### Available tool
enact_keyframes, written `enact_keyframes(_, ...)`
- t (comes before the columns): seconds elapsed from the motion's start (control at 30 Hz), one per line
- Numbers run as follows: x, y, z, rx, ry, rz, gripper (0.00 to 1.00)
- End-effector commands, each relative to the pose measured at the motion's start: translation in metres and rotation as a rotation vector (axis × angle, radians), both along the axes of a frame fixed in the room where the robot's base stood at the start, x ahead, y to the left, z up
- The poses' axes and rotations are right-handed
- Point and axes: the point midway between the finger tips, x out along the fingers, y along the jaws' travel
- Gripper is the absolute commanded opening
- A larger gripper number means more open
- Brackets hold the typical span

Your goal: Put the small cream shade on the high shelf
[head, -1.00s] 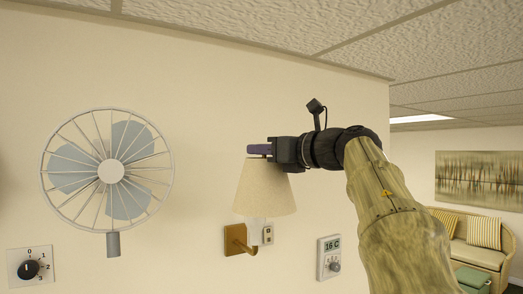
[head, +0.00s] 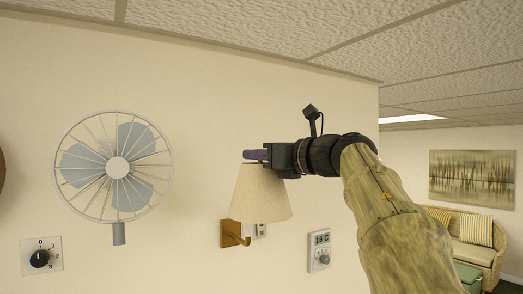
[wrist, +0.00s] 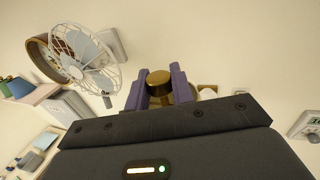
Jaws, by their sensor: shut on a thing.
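The small cream shade (head: 262,194) is a tapered cone in the middle of the head view. My gripper (head: 257,155) reaches in from the right, its purple fingers at the top of the shade. In the wrist view my gripper (wrist: 158,88) has its two fingers on either side of a brass knob (wrist: 159,77). It is shut on the shade's top, and the shade hangs upright in front of the wall. The cream cone itself is not clear in the wrist view. I cannot tell which surface is the high shelf; a pale ledge with objects (wrist: 35,96) shows at the wrist view's left.
A wooden wall bracket with a brass hook (head: 232,234) is just below the shade. A caged fan (head: 117,167), a dial (head: 40,257) and a thermostat (head: 320,251) are on the wall. The ceiling (head: 290,22) is close above. A wicker sofa (head: 475,241) is far right.

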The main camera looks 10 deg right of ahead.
Motion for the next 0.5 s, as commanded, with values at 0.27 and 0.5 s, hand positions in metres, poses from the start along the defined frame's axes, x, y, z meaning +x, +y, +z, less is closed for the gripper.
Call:
enact_keyframes(0.27,-0.002,-0.001,-0.018,-0.001,0.002,-0.016,0.0)
enact_keyframes(0.5,-0.003,-0.001,-0.056,0.002,0.006,-0.044,0.0)
